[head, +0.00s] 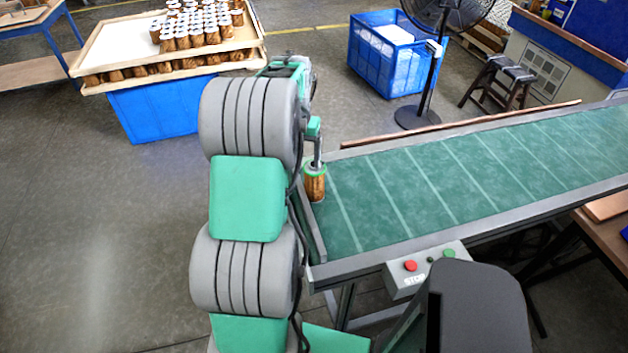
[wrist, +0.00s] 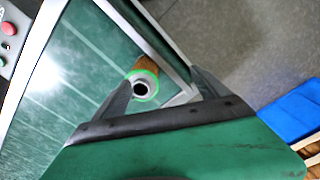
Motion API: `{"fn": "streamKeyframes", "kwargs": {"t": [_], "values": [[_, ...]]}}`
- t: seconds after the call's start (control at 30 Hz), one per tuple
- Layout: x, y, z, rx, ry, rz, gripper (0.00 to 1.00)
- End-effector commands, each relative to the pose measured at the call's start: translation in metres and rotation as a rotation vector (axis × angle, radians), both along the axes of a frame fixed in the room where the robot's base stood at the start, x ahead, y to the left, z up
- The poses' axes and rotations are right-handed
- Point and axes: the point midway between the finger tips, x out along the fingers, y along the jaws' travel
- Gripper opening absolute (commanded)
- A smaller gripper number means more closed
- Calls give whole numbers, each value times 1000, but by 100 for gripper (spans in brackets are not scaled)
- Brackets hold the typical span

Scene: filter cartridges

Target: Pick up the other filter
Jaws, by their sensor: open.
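One filter (head: 315,184) is in view on the conveyor, an amber-brown cylinder with a green ring and a pale top. It stands near the belt's left end, close to the side rail. In the wrist view the filter (wrist: 145,78) shows between the two fingers of my gripper (wrist: 160,92), its dark centre hole facing the camera. The fingers are spread apart, one on each side of it, with gaps visible. My gripper is open and holds nothing. In the head view my arm hides most of the gripper above the filter.
The green conveyor belt (head: 450,180) is otherwise bare and has grey rails. A control box (head: 425,268) with red and green buttons hangs on its near side. A tray (head: 130,50) with many filters sits on a blue crate (head: 155,108) at the upper left. A fan (head: 425,85) stands behind.

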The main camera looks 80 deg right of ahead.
Motion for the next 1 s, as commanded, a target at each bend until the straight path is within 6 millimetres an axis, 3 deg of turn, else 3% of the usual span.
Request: {"fn": "streamKeyframes", "kwargs": {"t": [0.03, 0.1, 0.17, 0.6, 0.87, 1.0], "values": [[-23, -10, -8, 10, 1, -53, 85], [-40, -17, -14, 17, 2, -91, 85], [-44, -19, -20, 21, 3, -102, 85], [-41, -21, -86, 20, 3, -99, 85], [-40, -21, -93, 17, 3, -99, 85], [-40, -21, -93, 17, 3, -99, 73]]}}
